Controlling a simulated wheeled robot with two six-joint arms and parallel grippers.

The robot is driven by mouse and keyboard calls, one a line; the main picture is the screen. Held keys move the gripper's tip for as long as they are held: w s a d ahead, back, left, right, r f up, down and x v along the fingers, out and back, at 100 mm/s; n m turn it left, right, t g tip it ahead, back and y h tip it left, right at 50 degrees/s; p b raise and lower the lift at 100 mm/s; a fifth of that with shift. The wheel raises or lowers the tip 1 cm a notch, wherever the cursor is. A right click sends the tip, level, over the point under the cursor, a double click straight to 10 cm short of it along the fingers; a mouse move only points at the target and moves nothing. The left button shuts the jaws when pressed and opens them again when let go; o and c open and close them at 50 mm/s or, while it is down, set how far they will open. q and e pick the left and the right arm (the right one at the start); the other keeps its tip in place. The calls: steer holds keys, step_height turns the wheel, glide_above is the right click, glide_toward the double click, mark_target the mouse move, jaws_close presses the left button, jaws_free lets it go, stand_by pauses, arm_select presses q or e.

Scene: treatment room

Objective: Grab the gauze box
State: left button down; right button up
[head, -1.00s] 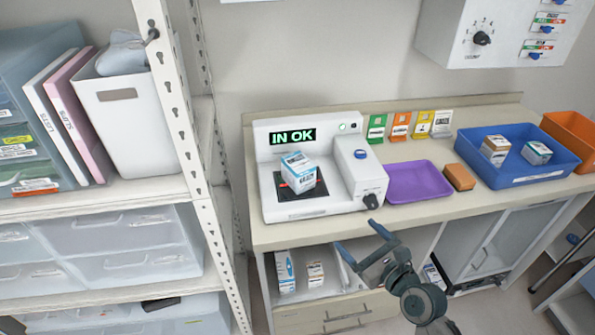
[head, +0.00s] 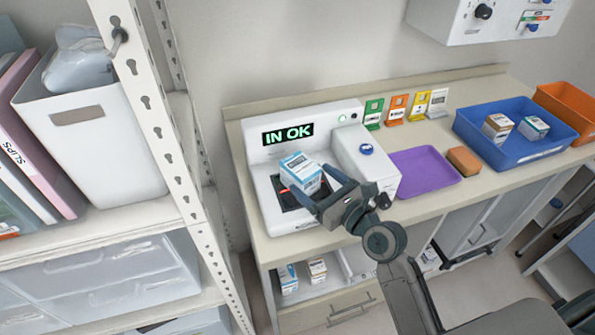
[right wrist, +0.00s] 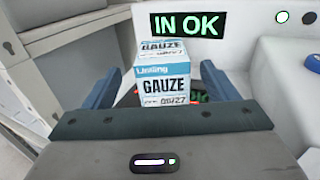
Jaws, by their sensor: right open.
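The gauze box (head: 300,173) is white and blue and sits on the dark pad of the white scanner device (head: 262,159). In the right wrist view the gauze box (right wrist: 166,80) shows its "GAUZE" label and stands between the two blue fingers. My right gripper (head: 322,186) is open at the box, with its fingers on either side; whether they touch it I cannot tell. It also shows in the right wrist view (right wrist: 160,90). The device's screen (head: 288,134) reads "IN OK". My left gripper is not in view.
A purple tray (head: 424,174), an orange-brown block (head: 464,160) and a blue bin (head: 472,139) with two boxes stand right of the device. Coloured cards line the wall behind. A white shelf post (head: 165,130) rises at left. More boxes lie in the compartment below.

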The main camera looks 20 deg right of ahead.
mark_target(298, 167)
steer(key=shift+x, duration=0.75)
steer(key=x, duration=0.4)
steer(key=shift+w+f+p, duration=0.15)
steer(key=shift+w+p, duration=0.2)
steer(key=shift+p, duration=0.05)
steer(key=shift+w+a+f, duration=0.1)
steer(key=shift+w+a, duration=0.05)
steer(key=shift+w, duration=0.25)
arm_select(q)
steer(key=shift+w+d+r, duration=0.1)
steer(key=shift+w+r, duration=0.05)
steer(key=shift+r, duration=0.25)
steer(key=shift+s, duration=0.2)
arm_select(e)
steer(key=shift+s, duration=0.1)
steer(key=c, duration=1.1)
